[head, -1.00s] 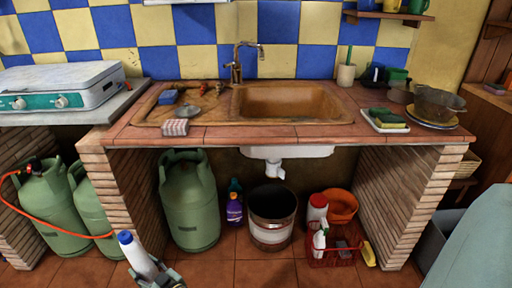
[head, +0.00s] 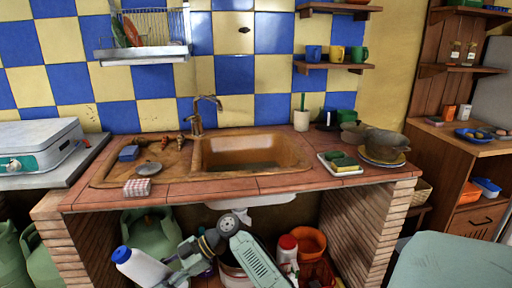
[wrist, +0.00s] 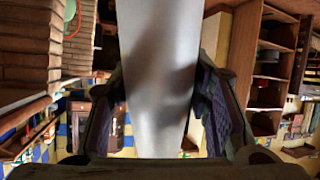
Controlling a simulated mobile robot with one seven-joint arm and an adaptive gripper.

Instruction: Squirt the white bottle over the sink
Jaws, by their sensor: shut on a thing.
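The white bottle (head: 143,266) with a blue cap is tilted, its cap toward the upper left, low in front of the counter. My gripper (head: 174,277) is shut on it. In the wrist view the bottle (wrist: 160,75) fills the middle as a pale grey body between the two fingers of my gripper (wrist: 160,110). The brown sink (head: 250,150) is set in the tiled counter, above and to the right of the bottle. Its brass faucet (head: 200,115) stands at the back edge. The bottle is below the counter top, apart from the sink.
A checked cloth (head: 137,188), a blue sponge (head: 128,153) and a strainer (head: 149,168) lie on the left drainboard. A sponge tray (head: 342,165) and a pot (head: 379,140) stand right of the sink. The counter's front edge (head: 230,190) lies between bottle and basin.

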